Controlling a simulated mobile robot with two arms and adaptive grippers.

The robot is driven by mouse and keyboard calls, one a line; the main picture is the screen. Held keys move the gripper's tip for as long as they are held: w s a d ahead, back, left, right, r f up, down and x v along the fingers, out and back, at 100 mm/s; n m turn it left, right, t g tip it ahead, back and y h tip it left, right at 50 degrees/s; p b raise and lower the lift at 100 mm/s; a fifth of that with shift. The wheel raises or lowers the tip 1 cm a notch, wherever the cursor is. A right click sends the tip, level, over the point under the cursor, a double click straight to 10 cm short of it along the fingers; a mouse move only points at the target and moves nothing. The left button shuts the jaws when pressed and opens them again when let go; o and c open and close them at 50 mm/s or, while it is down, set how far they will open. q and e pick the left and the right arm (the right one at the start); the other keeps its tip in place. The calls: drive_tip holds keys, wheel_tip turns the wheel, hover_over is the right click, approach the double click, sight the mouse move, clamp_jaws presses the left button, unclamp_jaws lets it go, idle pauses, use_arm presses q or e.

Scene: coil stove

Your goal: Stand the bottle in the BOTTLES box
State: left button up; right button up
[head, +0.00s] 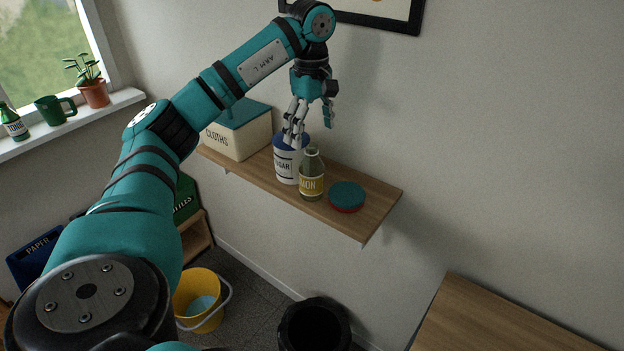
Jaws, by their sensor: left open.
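A clear bottle (312,183) with a yellow label, its visible letters reading "MON", stands upright on the wooden wall shelf (375,208). A smaller green bottle labelled TONIC (14,124) stands on the window sill at the far left. My left gripper (311,132) is open and empty, fingers pointing down above the shelf, close to the clear bottle's top and the sugar canister. A dark green box (186,203), its visible letters ending in "TLES", sits low on the left, largely hidden behind my left arm. My right gripper is out of view.
The sugar canister (286,166) stands beside the clear bottle, a CLOTHS box (236,140) behind it, and a round green-and-red tin (346,196) to the right. A blue PAPER box (38,256), yellow bucket (203,318) and black bin (314,328) are below.

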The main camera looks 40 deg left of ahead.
sight(311, 147)
use_arm(q)
wheel_tip(311, 147, down, 5)
drive_tip(key=shift+f+b, duration=0.1)
drive_tip(key=shift+b, duration=0.3)
drive_tip(key=shift+f+p, duration=0.3)
drive_tip(key=shift+f, duration=0.6)
drive_tip(key=shift+f+p, duration=0.3)
drive_tip(key=shift+p, duration=0.15)
drive_tip(key=f, duration=0.1)
drive_tip(key=f+p, duration=0.1)
drive_tip(key=f, duration=0.1)
drive_tip(key=shift+w+a+f+p, duration=0.15)
drive_tip(key=shift+w+f+p, duration=0.1)
drive_tip(key=shift+f+p, duration=0.15)
drive_tip(key=shift+f, duration=0.4)
drive_tip(key=c, duration=1.5)
drive_tip(key=shift+r, duration=0.15)
